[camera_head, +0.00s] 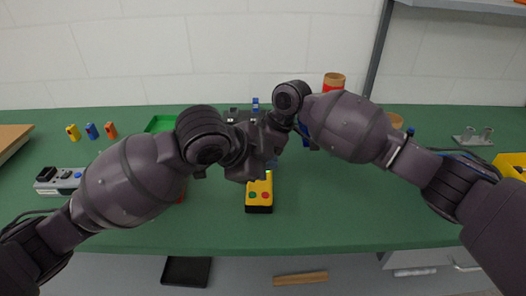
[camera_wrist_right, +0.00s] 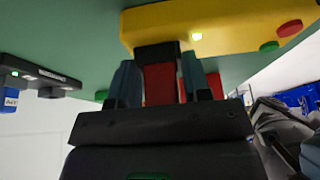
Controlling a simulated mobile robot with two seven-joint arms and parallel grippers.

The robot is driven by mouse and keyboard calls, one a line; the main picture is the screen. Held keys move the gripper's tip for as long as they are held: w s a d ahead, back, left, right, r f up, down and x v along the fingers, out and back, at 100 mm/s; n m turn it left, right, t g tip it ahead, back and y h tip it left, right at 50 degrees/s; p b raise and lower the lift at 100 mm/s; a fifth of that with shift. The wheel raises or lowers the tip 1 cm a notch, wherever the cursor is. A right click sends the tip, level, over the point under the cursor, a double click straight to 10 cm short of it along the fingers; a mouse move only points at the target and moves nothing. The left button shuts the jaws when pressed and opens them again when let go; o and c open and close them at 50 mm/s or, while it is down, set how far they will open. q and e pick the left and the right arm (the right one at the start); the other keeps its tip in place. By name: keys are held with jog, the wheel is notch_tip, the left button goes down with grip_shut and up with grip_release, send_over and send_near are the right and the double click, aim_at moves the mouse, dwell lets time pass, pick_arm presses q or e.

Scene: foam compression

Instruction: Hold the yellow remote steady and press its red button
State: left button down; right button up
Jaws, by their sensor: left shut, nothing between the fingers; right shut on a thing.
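My left gripper (camera_head: 246,176) is shut and empty by the remote's upper end, apart from the red button.
A green tray (camera_head: 160,124) lies behind my left arm. A grey device (camera_head: 60,180) and several small coloured blocks are at the left. A grey bracket (camera_head: 473,137) and a yellow bin (camera_head: 511,164) are at the right. The green table's (camera_head: 330,220) front is clear.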

jog(key=o, duration=1.2)
jog(key=shift+r, duration=0.1)
